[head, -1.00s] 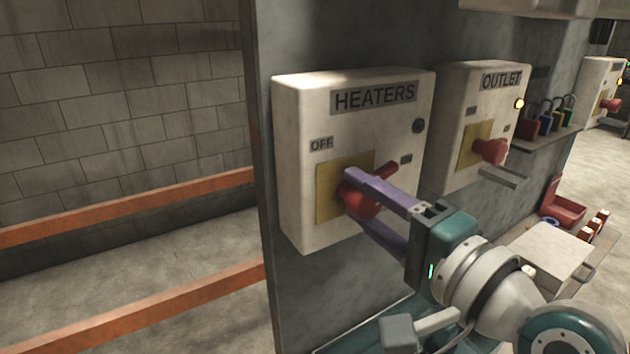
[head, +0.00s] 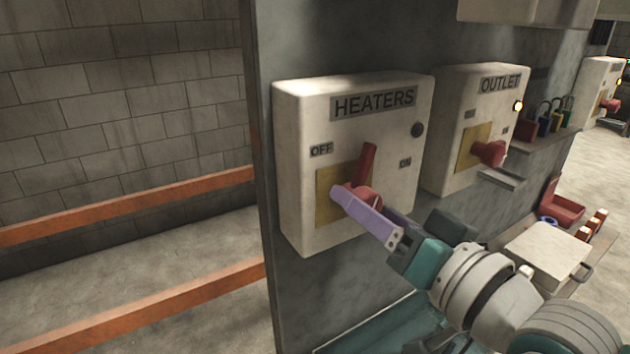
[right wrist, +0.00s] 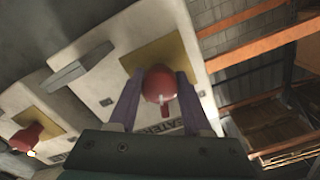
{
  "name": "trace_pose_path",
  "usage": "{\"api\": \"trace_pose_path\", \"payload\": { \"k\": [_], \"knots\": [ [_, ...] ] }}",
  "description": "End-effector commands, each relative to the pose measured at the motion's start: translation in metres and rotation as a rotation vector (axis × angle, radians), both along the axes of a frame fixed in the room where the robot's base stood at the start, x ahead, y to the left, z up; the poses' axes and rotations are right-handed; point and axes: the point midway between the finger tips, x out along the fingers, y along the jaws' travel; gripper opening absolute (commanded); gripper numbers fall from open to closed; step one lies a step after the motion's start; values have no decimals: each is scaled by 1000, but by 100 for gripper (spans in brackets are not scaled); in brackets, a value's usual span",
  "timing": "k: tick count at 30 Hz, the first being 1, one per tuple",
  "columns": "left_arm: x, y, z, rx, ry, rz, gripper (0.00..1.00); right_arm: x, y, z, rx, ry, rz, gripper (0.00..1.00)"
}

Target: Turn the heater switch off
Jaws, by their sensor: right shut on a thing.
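The heater box (head: 300,115) is white, marked HEATERS, with an OFF label (head: 321,150) at left and an ON label (head: 405,162) at right. Its red rotary switch (head: 367,165) sits on a yellow plate (head: 327,207); the handle points nearly straight up, between the labels. My right gripper (head: 358,203) has its purple fingers shut on the switch, one on each side of the knob. The right wrist view shows the red knob (right wrist: 158,84) between both fingers (right wrist: 157,98). The fingers hide part of the knob in the head view. My left gripper is not in view.
An OUTLET box (head: 450,125) with a red switch (head: 489,152) and a lit lamp stands just right. Several padlocks (head: 547,118) sit on a shelf beyond. A white box (head: 545,250) lies at lower right. Orange rails (head: 130,205) run at left.

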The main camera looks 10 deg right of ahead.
Motion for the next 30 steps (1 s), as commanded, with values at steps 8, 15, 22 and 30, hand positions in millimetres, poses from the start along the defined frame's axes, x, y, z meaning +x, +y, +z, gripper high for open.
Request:
{"api": "trace_pose_path", "payload": {
  "k": [8,15,22,30],
  "knots": [
    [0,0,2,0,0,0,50,0,0,1,-182,-67,-1,0],
    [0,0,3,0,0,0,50,0,0,0,-272,-100,-1,0],
    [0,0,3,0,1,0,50,0,0,0,-304,-111,-1,0],
    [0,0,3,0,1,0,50,0,0,0,-309,-114,0,0]
  ]
}}
